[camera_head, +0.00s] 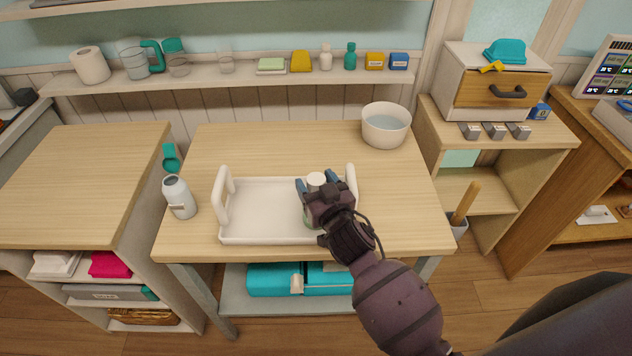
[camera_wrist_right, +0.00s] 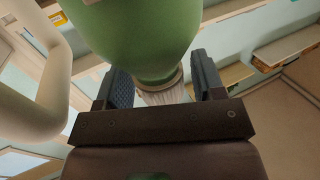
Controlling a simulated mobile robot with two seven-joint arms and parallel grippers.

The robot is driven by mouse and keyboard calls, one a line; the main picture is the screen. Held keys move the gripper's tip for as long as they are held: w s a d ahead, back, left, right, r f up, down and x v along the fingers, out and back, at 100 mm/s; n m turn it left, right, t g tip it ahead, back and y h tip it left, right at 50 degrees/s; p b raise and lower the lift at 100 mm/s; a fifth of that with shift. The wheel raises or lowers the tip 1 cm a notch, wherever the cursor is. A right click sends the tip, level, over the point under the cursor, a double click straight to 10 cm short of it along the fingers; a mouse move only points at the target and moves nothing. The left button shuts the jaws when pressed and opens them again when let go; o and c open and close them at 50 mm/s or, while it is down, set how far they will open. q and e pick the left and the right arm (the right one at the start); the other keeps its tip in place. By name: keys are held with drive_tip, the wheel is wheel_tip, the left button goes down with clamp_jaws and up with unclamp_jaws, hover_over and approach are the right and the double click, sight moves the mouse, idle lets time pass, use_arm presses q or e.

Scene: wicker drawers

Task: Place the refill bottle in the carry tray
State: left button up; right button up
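The white carry tray (camera_head: 262,210) stands on the wooden table, with a raised handle at each end. The refill bottle has a white cap (camera_head: 316,179) and a green body (camera_wrist_right: 148,35). It is at the right part of the tray. My right gripper (camera_head: 315,184) reaches over the tray's front edge. My left gripper is not in view.
An open bottle (camera_head: 179,197) with a teal pump or lid (camera_head: 171,158) behind it stands left of the tray. A white bowl (camera_head: 386,124) stands at the table's back right. The table right of the tray and behind it is clear.

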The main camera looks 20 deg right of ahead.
drive_tip(key=shift+o, duration=0.3)
drive_tip(key=shift+r, duration=0.15)
drive_tip(key=shift+s, duration=0.15)
drive_tip(key=s+d, duration=0.1)
drive_tip(key=s, duration=1.1)
drive_tip(key=s+d+f+g+h, duration=0.1)
drive_tip(key=s+d+f+g, duration=0.2)
drive_tip(key=s+d+f, duration=0.2)
drive_tip(key=s+d+f+g+h, duration=0.1)
drive_tip(key=s+d+f+g, duration=0.2)
drive_tip(key=f, duration=0.7)
drive_tip(key=s+d, duration=0.2)
drive_tip(key=s, duration=0.2)
drive_tip(key=shift+d+f+g, duration=0.25)
drive_tip(key=shift+d+g, duration=0.1)
drive_tip(key=shift+g, duration=0.05)
drive_tip(key=shift+s, duration=0.1)
